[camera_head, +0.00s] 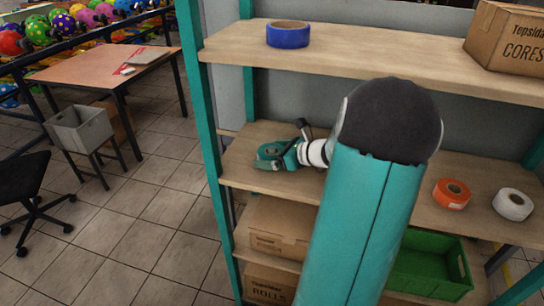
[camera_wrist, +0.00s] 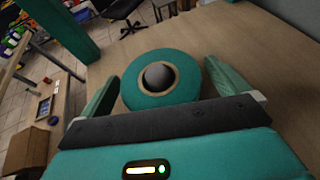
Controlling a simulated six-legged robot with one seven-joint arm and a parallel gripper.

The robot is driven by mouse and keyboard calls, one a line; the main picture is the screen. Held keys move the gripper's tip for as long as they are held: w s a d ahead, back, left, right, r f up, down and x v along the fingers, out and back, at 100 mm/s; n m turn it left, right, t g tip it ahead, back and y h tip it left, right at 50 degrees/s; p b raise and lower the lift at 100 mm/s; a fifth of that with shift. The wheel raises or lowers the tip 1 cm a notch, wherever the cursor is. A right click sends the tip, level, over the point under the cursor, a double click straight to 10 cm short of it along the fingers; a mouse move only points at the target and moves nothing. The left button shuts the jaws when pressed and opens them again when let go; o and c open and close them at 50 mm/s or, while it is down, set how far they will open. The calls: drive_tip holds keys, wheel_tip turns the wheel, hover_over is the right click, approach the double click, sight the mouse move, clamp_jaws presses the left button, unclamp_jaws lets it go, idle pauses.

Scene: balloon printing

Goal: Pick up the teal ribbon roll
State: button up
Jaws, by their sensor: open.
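The teal ribbon roll (camera_wrist: 190,77) lies flat on a wooden shelf, its round core facing up in the wrist view. My gripper (camera_wrist: 160,85) is open, with one finger on each side of the roll. The roll is between the fingers, and I cannot tell whether either finger touches it. In the head view, my gripper (camera_head: 277,156) is at the left end of the middle shelf (camera_head: 238,170), over the teal roll (camera_head: 268,151). My arm hides part of that shelf.
An orange roll (camera_head: 452,194) and a white roll (camera_head: 513,204) lie farther right on the middle shelf. A blue roll (camera_head: 288,34) and a carton (camera_head: 508,38) sit on the shelf above. A green bin (camera_head: 432,268) is below. A teal post (camera_head: 200,110) stands close on the left.

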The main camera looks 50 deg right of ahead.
drive_tip(key=c, duration=1.1)
drive_tip(key=shift+o, duration=0.3)
